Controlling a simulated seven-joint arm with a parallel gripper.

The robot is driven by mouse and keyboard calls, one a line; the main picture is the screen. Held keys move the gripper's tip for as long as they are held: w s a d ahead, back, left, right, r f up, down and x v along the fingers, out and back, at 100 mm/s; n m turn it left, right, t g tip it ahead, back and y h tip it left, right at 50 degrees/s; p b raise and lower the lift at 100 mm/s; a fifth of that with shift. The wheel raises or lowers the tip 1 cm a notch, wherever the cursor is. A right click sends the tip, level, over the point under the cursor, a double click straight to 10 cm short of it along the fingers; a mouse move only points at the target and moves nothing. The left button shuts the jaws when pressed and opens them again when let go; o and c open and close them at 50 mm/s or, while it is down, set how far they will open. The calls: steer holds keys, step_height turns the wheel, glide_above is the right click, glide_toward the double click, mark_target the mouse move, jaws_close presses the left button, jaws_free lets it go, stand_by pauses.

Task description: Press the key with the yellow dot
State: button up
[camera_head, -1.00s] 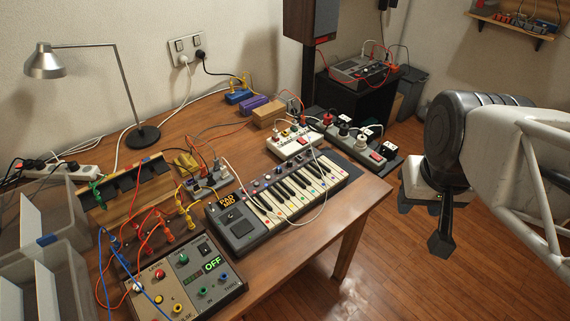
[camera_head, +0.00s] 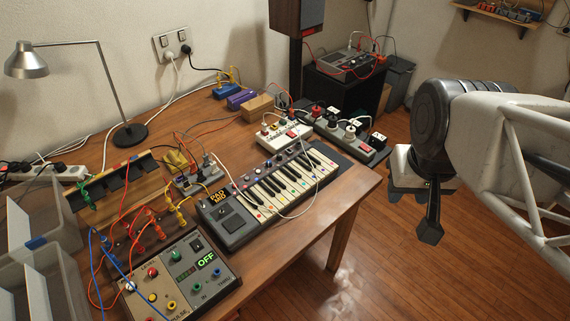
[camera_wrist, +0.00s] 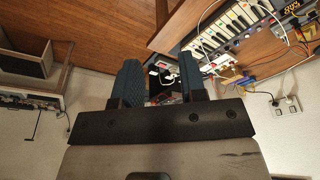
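The small keyboard (camera_head: 232,226) lies on the wooden desk, with a row of white and black keys. Small coloured dots show near the front ends of the white keys. They are too small for me to tell surely which one is yellow. A thin white cable loops across the keys. The keyboard also shows upside down at the top of the wrist view (camera_wrist: 222,32). My gripper (camera_head: 428,232) hangs off the right side of the desk, well apart from the keyboard. In the wrist view its two fingers (camera_wrist: 160,65) stand apart with nothing held between them.
A control box (camera_head: 190,283) with cables stands at the desk's front left. A white box (camera_head: 284,134) and a power strip (camera_head: 366,146) lie behind the keyboard. A lamp (camera_head: 129,134) and clear bins (camera_head: 62,262) are at left. Open floor lies under my gripper.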

jaws_close()
stand_by(1.5)
